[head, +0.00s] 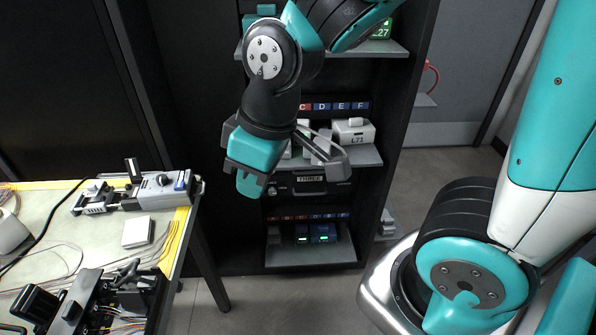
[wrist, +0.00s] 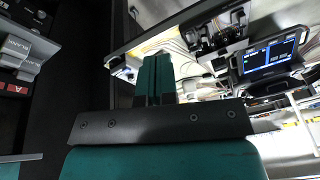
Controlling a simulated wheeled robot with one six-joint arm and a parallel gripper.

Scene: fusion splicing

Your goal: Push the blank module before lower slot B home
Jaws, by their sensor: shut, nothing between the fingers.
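In the wrist view, pale grey modules with BLANK lettering (wrist: 30,45) show at the left edge, beside a red label with the letter A. I cannot tell which of them belongs to lower slot B. In the head view, the lower bay (head: 310,255) is under a red and blue label strip (head: 310,216); dark grey shapes stand at its left, and two modules with green lights (head: 302,234) in its middle. My gripper (head: 249,190) hangs in front of the rack, left of and above this bay, touching nothing visible. In the wrist view its teal fingers (wrist: 154,60) are together and empty.
An upper shelf holds a white module marked L73 (head: 353,132). A drawer marked THREE (head: 310,180) lies between the bays. A workbench (head: 95,235) with devices and cables stands at the left. The floor between bench and rack is clear.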

